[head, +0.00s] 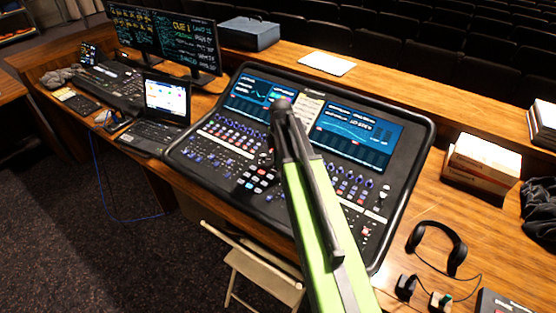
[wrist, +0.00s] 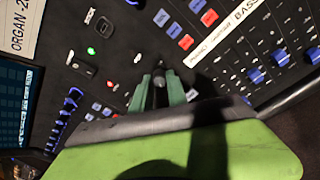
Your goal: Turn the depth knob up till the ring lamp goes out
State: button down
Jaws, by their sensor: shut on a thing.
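My gripper (wrist: 160,92) is over the mixing desk (wrist: 125,32) in the wrist view, its two greenish fingers closed around a small dark knob (wrist: 159,82). Only a bit of the knob shows between the fingers, and I cannot read a label on it. A small green lamp (wrist: 91,51) is lit up and left of the gripper; I cannot tell a ring lamp around the held knob. In the head view the mixing desk (head: 190,146) stands mid-table, and my green arm hides the gripper and the knob.
Other dark knobs (wrist: 103,27), red and blue buttons (wrist: 186,41) and a row of blue knobs (wrist: 256,75) lie close around. A laptop (head: 165,100) stands left of the desk; headphones (head: 437,240) and a box (head: 482,160) are at right.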

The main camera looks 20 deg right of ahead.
jog(key=m, duration=0.5)
jog(key=m+h, duration=0.1)
jog(key=m, duration=0.4)
jog(key=shift+s+m+t, duration=0.1)
jog(key=shift+m+t, duration=0.2)
dwell(0.4)
jog(key=c, duration=1.3)
grip_release()
jog(key=shift+r, duration=0.1)
notch_tip(320, 180, up, 17)
jog(key=s+a+p, duration=0.1)
jog(key=s+p, duration=0.1)
jog(key=p, duration=1.5)
jog(key=shift+s+a, duration=0.25)
jog(key=shift+s, duration=0.05)
